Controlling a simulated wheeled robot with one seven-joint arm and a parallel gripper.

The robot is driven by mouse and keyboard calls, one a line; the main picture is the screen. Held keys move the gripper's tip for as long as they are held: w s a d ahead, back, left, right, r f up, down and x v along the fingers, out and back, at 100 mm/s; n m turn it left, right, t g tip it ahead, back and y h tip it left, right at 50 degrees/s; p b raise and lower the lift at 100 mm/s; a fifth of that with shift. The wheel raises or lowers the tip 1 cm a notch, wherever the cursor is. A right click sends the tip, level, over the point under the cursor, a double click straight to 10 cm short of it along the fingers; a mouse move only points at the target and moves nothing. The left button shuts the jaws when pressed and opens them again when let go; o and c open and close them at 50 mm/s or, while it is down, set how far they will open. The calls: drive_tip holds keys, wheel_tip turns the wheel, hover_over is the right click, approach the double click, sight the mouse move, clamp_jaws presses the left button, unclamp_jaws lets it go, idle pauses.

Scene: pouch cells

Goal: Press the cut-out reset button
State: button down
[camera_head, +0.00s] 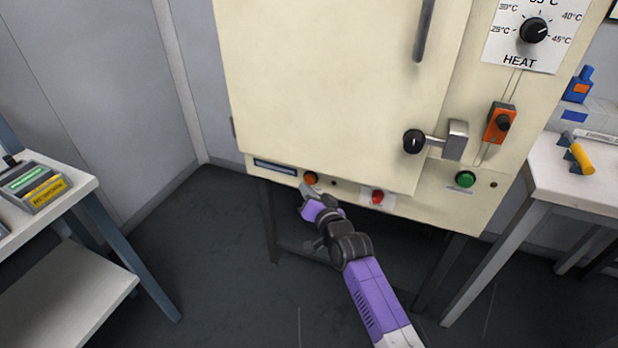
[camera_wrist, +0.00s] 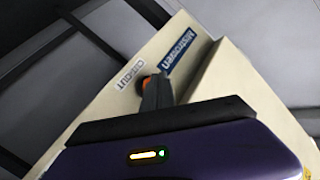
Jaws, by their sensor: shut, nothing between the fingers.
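The cut-out reset button is the orange round button (camera_head: 311,178) low on the front of the cream oven (camera_head: 330,90), right of a dark blue name strip (camera_head: 275,167). My gripper (camera_head: 308,188) is shut and empty, with its tips at the button's lower edge in the head view. In the wrist view the closed fingers (camera_wrist: 156,82) cover most of the orange button (camera_wrist: 145,84), beside the "CUT-OUT" label (camera_wrist: 130,73). I cannot tell whether the tips touch the button.
A red button (camera_head: 377,197) and a green button (camera_head: 465,179) sit farther right on the lower panel. The oven door's latch handle (camera_head: 430,142) juts out above them. Benches stand left (camera_head: 70,290) and right (camera_head: 570,180). The floor between is clear.

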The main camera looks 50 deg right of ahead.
idle(0.3)
drive_tip(key=a+p, duration=0.1)
drive_tip(key=s+a+p, duration=0.1)
drive_tip(key=a, duration=0.1)
drive_tip(key=a+p, duration=0.1)
drive_tip(key=shift+s+a, duration=0.35)
idle(1.1)
